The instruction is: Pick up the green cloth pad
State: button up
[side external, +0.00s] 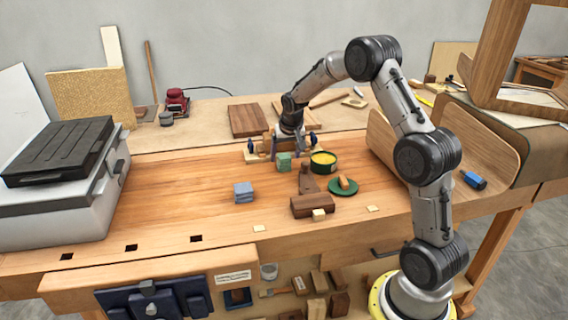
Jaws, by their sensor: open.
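The green cloth pad (284,162) is a small, thick folded block on the workbench, left of a round tin. My gripper (287,145) is low over the bench, just above or behind the pad in this view. It is open. Its fingertips are small and partly lost among wooden parts with blue ends, so I cannot tell whether they touch the pad.
A blue folded pad (243,192) lies front left. A dark tin with yellow contents (323,162), a green dish (343,187) and a dark wooden block (314,205) stand right and front. Bent wood panels (480,140) rise at right.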

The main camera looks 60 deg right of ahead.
aim_at(284, 157)
jog(key=shift+x, duration=1.95)
jog(key=shift+w+r, duration=0.15)
grip_shut()
jog(key=shift+d+r, duration=0.1)
jog(key=shift+r, duration=0.5)
notch_tip(284, 157, up, 2)
jog(key=shift+r, duration=0.2)
jog(key=s+a+r, duration=0.7)
jog(key=s+r, duration=0.2)
jog(key=s, duration=0.3)
jog(key=shift+r, duration=0.2)
